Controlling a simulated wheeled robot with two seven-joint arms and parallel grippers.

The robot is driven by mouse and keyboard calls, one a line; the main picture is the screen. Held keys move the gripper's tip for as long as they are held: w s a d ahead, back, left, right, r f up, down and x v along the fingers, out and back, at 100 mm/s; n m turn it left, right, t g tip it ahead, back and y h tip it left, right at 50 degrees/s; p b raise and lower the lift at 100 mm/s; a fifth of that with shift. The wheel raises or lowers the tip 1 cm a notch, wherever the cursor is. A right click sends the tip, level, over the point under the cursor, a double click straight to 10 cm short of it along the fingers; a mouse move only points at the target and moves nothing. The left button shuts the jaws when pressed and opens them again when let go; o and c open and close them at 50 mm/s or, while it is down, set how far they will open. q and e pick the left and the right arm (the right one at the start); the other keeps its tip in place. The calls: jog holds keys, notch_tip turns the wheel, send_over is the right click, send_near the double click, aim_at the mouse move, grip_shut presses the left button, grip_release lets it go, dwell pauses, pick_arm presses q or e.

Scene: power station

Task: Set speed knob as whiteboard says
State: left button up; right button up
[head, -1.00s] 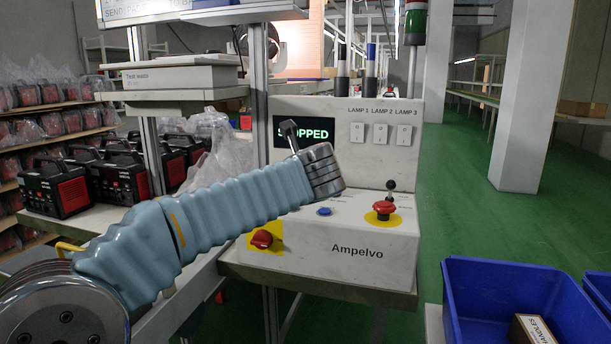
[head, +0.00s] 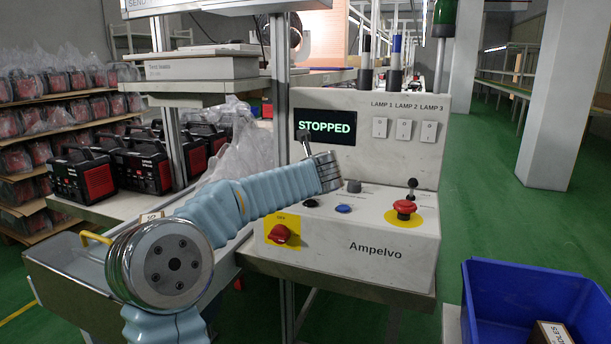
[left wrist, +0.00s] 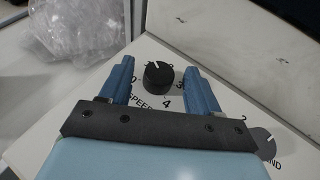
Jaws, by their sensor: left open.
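The black speed knob (left wrist: 158,76) stands on the white panel in the left wrist view, its white pointer mark toward the upper left. Numbers and the word SPEED are printed around it, partly covered. My left gripper (left wrist: 160,67) is open, with one blue finger on each side of the knob; whether they touch it I cannot tell. No readable whiteboard setting shows; a sign (head: 143,5) is cut off at the top.
A grey knob (left wrist: 263,141) is to the right in the wrist view. The box also carries a red emergency button (head: 404,207), a small lever (head: 412,186), a blue button (head: 343,209), a red switch (head: 280,234) and lamp switches. A blue crate (head: 500,275) stands lower right.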

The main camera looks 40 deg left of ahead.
pick_arm(q)
jog(key=shift+a, duration=0.1)
jog(key=c, duration=1)
jog(key=shift+s+a+f+m+t+h, duration=0.1)
jog(key=shift+m+t+h, duration=0.3)
jog(key=shift+m+h, duration=0.2)
jog(key=shift+s+a+m+t+h, duration=0.1)
jog(key=shift+m+t+h, duration=0.3)
jog(key=shift+m+h, duration=0.2)
jog(key=shift+m+t+h, duration=0.7)
jog(key=shift+m+h, duration=0.4)
jog(key=o, duration=1)
